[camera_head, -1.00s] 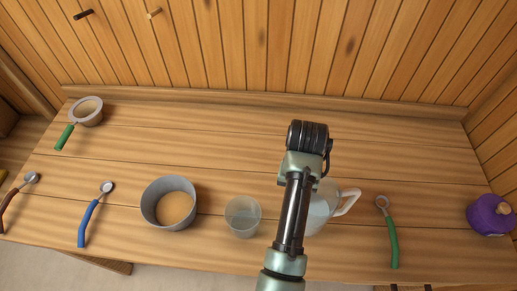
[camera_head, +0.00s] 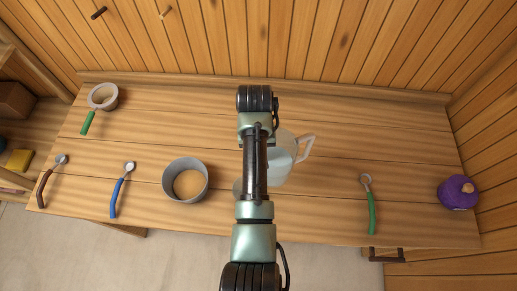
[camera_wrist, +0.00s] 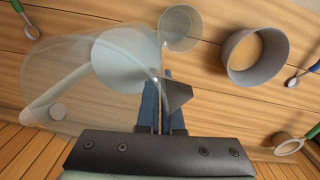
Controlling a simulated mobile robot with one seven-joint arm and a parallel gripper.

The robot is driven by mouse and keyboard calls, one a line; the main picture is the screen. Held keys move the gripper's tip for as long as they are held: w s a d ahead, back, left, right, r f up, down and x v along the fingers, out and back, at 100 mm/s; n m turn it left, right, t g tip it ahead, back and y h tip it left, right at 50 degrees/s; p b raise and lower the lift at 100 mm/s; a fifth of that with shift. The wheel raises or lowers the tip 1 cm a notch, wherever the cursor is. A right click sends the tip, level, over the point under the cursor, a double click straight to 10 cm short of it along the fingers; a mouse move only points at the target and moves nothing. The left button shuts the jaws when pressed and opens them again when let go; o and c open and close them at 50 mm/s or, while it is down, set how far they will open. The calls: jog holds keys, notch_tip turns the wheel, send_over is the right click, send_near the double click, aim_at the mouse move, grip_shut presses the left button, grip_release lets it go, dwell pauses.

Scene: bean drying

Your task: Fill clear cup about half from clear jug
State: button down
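The clear jug (camera_head: 284,158) holds pale liquid, and its white handle points right in the head view. In the wrist view the jug (camera_wrist: 62,70) fills the left side, close to my fingers. My gripper (camera_wrist: 160,100) has its two blue fingers nearly together at the jug's wall, shut on it; my arm hides it in the head view. The clear cup (camera_wrist: 181,28) stands on the table just beyond the jug's edge. In the head view only a sliver of the cup (camera_head: 237,188) shows beside my arm. I cannot tell its liquid level or the jug's exact tilt.
A blue-handled tool (camera_head: 118,194), a brown-handled tool (camera_head: 46,183) and a sieve (camera_head: 110,101) lie farther left.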

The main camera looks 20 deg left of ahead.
jog(key=shift+f, duration=1.4)
jog(key=shift+w+d+t+h, duration=0.4)
jog(key=shift+w+t+h, duration=0.1)
jog(key=shift+t+h, duration=0.45)
jog(key=shift+w+d+f+t+h+b, duration=0.1)
jog(key=shift+f+t+h+b, duration=0.15)
jog(key=shift+f+b, duration=0.4)
jog(key=shift+w+d+f+t+h+b, duration=0.1)
jog(key=shift+f+t+b, duration=0.1)
jog(key=shift+f+b, duration=0.4)
jog(key=shift+d+f+t+h+b, duration=0.15)
jog(key=shift+f+t+h+b, duration=0.3)
jog(key=shift+f+b, duration=1.1)
jog(key=shift+f, duration=0.1)
